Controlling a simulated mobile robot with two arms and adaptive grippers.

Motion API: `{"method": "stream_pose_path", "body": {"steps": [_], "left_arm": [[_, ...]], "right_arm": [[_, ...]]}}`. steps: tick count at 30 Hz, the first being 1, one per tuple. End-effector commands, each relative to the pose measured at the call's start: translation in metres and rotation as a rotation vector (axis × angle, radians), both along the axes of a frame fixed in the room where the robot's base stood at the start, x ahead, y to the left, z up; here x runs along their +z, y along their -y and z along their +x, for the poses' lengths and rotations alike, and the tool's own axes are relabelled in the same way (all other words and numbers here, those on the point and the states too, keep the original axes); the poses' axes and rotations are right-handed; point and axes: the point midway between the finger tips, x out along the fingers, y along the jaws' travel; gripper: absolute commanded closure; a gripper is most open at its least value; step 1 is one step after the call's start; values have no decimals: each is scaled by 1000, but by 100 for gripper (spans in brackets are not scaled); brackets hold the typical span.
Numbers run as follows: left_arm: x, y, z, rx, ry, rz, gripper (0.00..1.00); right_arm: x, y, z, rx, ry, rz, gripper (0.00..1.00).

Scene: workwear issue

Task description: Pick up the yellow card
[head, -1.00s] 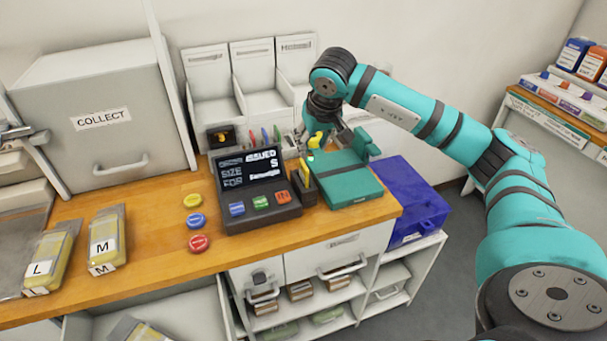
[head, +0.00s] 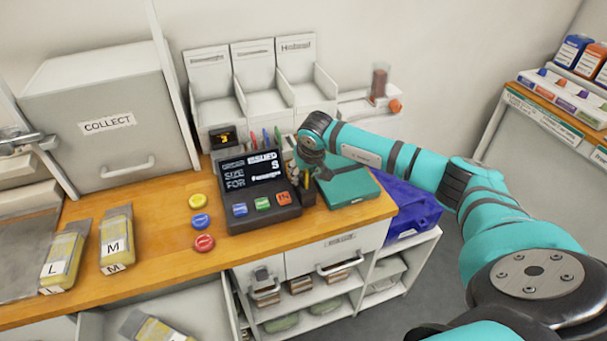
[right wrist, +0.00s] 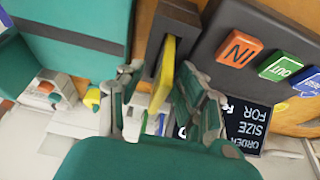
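The yellow card (right wrist: 167,72) stands upright in a dark slotted holder (right wrist: 176,18) beside the order terminal in the right wrist view. My right gripper (right wrist: 160,100) is open, with one finger on each side of the card. I see a gap on both sides, wider on the left. In the head view my right gripper (head: 308,172) is over the holder (head: 307,196) and mostly hides the card. My left gripper is not in view.
The terminal (head: 258,218) with coloured buttons is left of the holder. A teal box (head: 350,188) is on the right. White bins (head: 213,105) stand behind. Round buttons (head: 200,222) and bagged yellow garments (head: 116,240) lie further left on the counter.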

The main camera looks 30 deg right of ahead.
Motion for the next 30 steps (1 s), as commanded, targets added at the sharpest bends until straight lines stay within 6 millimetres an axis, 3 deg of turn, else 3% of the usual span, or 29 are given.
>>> {"method": "stream_pose_path", "body": {"steps": [6,15,30], "left_arm": [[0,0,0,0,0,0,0],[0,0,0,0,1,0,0],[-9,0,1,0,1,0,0]], "right_arm": [[-1,0,0,0,1,1,65],[0,0,0,0,1,0,100],[9,1,1,0,4,0,100]]}}
